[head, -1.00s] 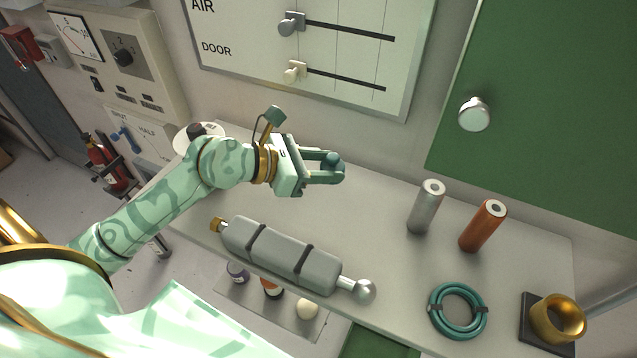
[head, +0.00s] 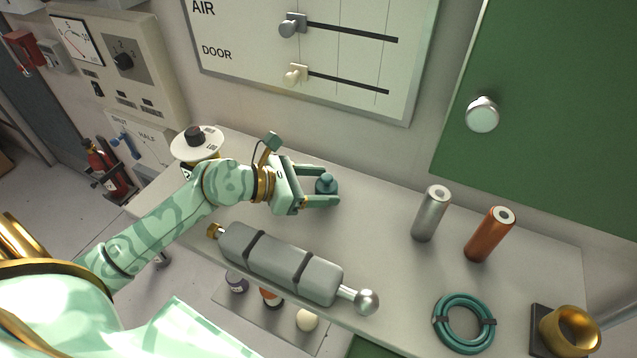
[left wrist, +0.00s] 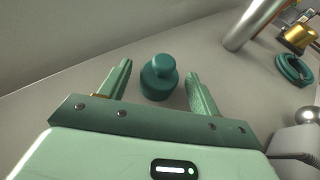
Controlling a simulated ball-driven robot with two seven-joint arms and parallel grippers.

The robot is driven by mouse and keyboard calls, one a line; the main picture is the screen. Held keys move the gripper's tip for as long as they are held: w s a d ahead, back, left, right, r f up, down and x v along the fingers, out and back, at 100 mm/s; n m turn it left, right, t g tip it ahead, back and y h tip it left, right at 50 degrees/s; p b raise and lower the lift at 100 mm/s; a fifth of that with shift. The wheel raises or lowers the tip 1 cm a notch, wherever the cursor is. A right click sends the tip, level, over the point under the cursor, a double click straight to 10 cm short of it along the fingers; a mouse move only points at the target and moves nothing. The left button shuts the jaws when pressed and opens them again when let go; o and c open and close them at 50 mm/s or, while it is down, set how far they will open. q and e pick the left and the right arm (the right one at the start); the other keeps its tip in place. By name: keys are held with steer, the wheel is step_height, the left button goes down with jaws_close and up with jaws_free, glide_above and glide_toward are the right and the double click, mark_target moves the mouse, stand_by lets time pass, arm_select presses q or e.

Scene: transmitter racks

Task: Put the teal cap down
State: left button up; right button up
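The teal cap (head: 326,184) stands upright on the grey bench top, with a round knob on top. It also shows in the left wrist view (left wrist: 158,80), between the fingers and with a visible gap on each side. My left gripper (head: 328,187) is open around the cap, its fingers low over the bench. In the left wrist view, the left gripper (left wrist: 158,84) has its fingers spread and touching nothing that I can see. My right gripper is not in view.
A grey strapped cylinder (head: 280,262) lies in front of the gripper. A silver cylinder (head: 431,214), an orange cylinder (head: 489,234), a teal coil (head: 464,322) and a brass ring (head: 570,329) are to the right. The bench (head: 375,225) is clear between.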

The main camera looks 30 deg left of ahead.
arm_select(q)
steer(key=shift+r, duration=0.1)
steer(key=v, duration=1.2)
steer(key=shift+s, duration=0.1)
